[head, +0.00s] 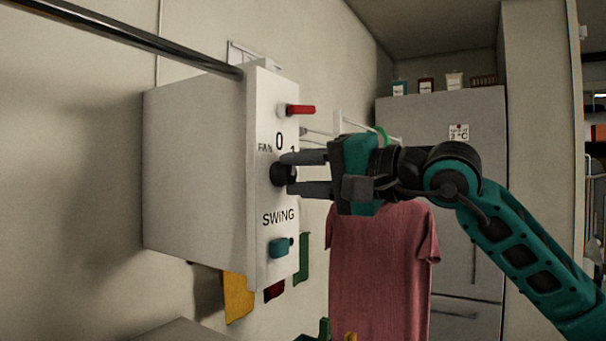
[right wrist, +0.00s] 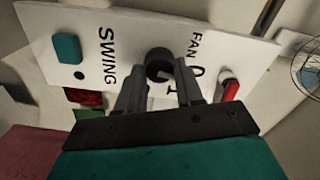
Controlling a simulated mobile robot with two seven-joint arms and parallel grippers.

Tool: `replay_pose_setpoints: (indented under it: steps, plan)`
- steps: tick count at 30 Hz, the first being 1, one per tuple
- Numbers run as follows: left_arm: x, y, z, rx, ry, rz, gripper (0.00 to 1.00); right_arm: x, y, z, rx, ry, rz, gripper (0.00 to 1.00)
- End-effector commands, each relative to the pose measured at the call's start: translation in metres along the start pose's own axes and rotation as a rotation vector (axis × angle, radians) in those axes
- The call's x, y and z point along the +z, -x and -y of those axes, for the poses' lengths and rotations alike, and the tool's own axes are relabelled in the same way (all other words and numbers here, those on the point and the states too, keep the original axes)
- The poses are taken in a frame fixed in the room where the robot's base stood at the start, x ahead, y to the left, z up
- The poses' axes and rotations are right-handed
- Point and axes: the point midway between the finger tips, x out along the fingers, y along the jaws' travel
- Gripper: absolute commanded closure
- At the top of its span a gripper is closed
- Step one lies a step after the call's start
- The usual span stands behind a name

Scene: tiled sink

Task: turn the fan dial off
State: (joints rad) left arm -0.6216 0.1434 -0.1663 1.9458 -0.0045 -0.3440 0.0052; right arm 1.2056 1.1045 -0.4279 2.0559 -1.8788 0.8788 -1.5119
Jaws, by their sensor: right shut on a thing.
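The fan dial (head: 281,173) is a round black knob on the front of a white wall box (head: 195,170), between the "FAN 0 1" and "SWING" labels. My right gripper (head: 290,174) reaches in from the right, with its fingertips above and below the dial. In the right wrist view the dial (right wrist: 159,62) sits between the tips of the right gripper (right wrist: 160,78), which is shut on it. The fingers partly cover the dial and the "1" label. Which mark the dial points to cannot be told. My left gripper is not in view.
A red lever (head: 300,110) sits above the dial and a teal knob (head: 280,247) below it. A dark metal pipe (head: 130,38) meets the box top. A pink shirt (head: 380,270) hangs behind my right gripper, before a grey fridge (head: 470,240).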

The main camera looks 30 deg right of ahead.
Motion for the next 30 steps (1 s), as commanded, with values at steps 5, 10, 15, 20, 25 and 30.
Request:
replay_pose_setpoints:
  steps: [5, 10, 15, 20, 25, 30]
  plan:
    - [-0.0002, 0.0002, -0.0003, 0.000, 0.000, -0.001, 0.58, 0.0005, -0.0002, 0.0000, 0.000, 0.101, 0.002, 0.94]
    - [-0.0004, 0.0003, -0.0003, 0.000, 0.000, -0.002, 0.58, 0.0006, -0.0002, 0.0000, 0.000, 0.162, 0.002, 0.94]
    - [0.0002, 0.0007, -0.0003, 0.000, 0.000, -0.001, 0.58, 0.0007, -0.0002, 0.0000, 0.000, 0.192, 0.002, 0.94]
    - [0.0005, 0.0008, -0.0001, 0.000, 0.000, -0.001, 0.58, 0.0007, -0.0002, 0.0000, 0.001, 0.201, 0.002, 0.94]
    - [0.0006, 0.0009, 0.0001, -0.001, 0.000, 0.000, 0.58, 0.0007, -0.0002, -0.0001, 0.001, 0.201, 0.001, 0.94]
    - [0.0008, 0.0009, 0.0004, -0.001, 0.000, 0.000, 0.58, 0.0006, -0.0002, -0.0002, 0.001, 0.201, 0.001, 0.58]
